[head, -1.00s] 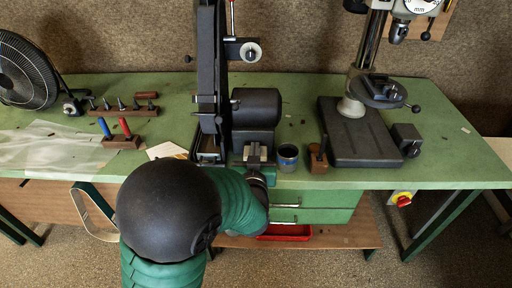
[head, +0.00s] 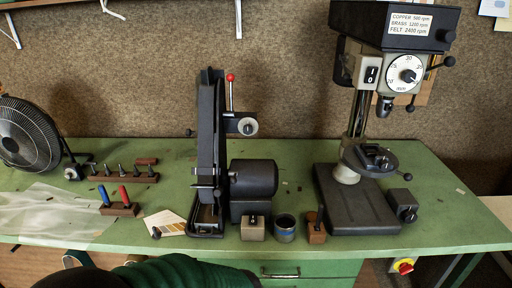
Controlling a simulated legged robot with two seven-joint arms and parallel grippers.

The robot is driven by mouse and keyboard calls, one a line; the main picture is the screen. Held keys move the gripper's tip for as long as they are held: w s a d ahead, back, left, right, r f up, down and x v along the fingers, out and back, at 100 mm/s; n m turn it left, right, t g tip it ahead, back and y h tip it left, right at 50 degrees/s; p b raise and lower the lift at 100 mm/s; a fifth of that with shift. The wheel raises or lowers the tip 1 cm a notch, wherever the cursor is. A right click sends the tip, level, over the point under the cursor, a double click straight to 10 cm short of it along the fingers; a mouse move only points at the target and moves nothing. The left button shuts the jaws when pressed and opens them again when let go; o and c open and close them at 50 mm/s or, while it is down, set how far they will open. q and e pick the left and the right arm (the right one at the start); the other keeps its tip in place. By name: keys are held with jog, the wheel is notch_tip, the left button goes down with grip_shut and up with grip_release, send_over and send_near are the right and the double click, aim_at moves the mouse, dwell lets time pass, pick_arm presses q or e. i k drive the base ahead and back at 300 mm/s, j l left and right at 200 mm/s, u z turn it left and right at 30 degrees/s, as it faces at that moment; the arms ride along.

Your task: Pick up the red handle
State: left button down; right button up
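The red handle (head: 123,194) stands upright in a small dark wooden block (head: 122,211) on the left part of the green bench. A blue handle (head: 105,196) stands in the same block, just left of it. Neither of my grippers is visible in the head view. Part of my own arm, with a green sleeve and a dark rounded joint, shows at the bottom edge, below and in front of the bench. Nothing touches the red handle.
A belt machine (head: 209,150) with a motor stands mid-bench, right of the handles. A drill press (head: 362,190) stands further right. A fan (head: 27,135) and a rack of several small tools (head: 122,177) are behind. A clear sheet (head: 50,217) lies at left, a colour card (head: 165,223) at right.

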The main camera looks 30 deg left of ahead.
aim_at(123, 190)
jog(key=k+l+u, duration=0.15)
jog(key=u, duration=1.9)
jog(key=i+j+z, duration=0.15)
jog(key=i+j, duration=0.25)
jog(key=j, duration=0.15)
